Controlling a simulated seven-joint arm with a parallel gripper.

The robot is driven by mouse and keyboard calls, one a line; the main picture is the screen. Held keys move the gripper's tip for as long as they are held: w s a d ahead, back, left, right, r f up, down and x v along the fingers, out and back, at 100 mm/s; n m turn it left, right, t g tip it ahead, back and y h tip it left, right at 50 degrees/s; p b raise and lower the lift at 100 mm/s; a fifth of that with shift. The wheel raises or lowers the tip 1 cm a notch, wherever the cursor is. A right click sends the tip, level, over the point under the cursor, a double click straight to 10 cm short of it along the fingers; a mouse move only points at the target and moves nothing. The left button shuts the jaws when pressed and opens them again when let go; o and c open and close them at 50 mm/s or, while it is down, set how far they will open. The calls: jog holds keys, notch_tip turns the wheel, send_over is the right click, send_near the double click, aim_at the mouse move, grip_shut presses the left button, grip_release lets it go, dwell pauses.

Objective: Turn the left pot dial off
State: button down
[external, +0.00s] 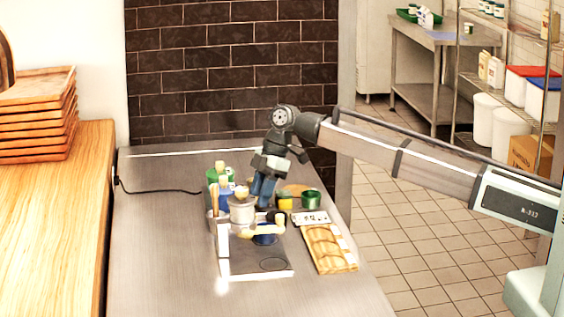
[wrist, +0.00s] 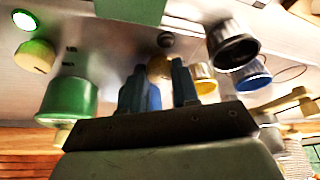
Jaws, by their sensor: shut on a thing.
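My gripper (external: 264,190) reaches down among the pots in the external view. In the wrist view its blue fingers (wrist: 161,84) are shut on a round tan dial (wrist: 159,67), partly hidden by them. A small dark indicator (wrist: 165,40) sits close to that dial. A second, cream dial (wrist: 34,57) stands apart at the left of the wrist view, near a lit green indicator (wrist: 25,19). I cannot tell for certain which dial is the left one. The dials cannot be made out clearly in the external view.
A green pot (wrist: 68,99), a yellow pot (wrist: 203,79) and a dark pot (wrist: 234,47) crowd close around the fingers. In the external view, a white pot (external: 241,209) and a wooden tray (external: 329,248) stand nearby. The steel counter (external: 165,255) is clear at left.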

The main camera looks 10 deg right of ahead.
jog(key=shift+w+n+g+h, duration=0.1)
jog(key=shift+n+g+h, duration=0.4)
jog(key=shift+n, duration=1.4)
jog(key=c, duration=0.8)
grip_release()
jog(key=shift+c, duration=0.2)
jog(key=v, duration=1.3)
jog(key=shift+w+r, duration=0.2)
jog(key=shift+r, duration=0.15)
jog(key=shift+d, duration=0.15)
